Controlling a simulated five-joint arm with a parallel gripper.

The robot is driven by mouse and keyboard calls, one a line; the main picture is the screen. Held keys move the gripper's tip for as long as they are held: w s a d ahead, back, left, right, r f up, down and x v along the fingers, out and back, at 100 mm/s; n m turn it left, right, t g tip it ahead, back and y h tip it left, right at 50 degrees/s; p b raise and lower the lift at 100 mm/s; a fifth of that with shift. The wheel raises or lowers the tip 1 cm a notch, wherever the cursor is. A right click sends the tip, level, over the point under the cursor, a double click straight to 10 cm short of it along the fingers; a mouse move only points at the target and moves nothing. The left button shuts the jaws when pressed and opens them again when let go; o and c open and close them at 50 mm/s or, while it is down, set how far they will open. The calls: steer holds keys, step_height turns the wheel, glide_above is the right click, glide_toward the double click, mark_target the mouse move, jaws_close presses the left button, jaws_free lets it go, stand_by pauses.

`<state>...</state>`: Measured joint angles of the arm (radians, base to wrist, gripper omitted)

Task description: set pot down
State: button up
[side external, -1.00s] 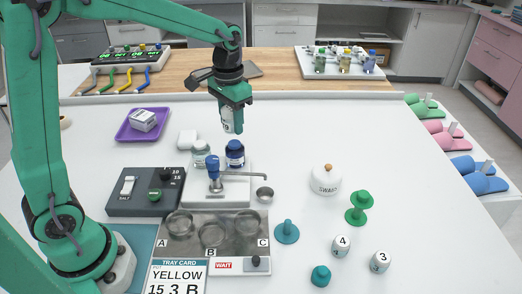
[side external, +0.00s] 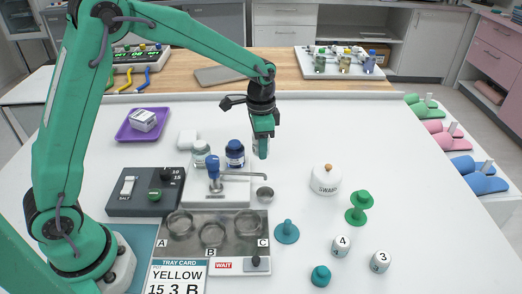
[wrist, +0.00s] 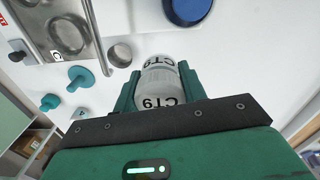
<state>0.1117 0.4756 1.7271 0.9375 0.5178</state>
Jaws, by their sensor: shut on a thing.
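My gripper (side external: 262,150) is shut on a small white pot (wrist: 157,82) with dark lettering that looks like "CT9". In the wrist view the pot sits between the two green fingers. In the side view a finger mostly hides the pot, and it is low over or on the white table, right of the blue-lidded jar; I cannot tell whether it touches the table. The blue-lidded jar (side external: 235,154) stands beside a pale jar (side external: 201,156), behind the dispenser with the blue knob (side external: 214,175).
A small metal cup (side external: 265,194) stands in front of my gripper. The metal tray (side external: 190,245) with cups A, B, C is nearer.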

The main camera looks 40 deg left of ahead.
mark_target(261, 178)
steer(key=shift+f, duration=4.65)
steer(key=shift+f, duration=0.1)
steer(key=o, duration=1)
steer(key=shift+c, duration=0.2)
step_height(261, 178, up, 12)
steer(key=shift+r, duration=0.1)
steer(key=shift+r, duration=0.1)
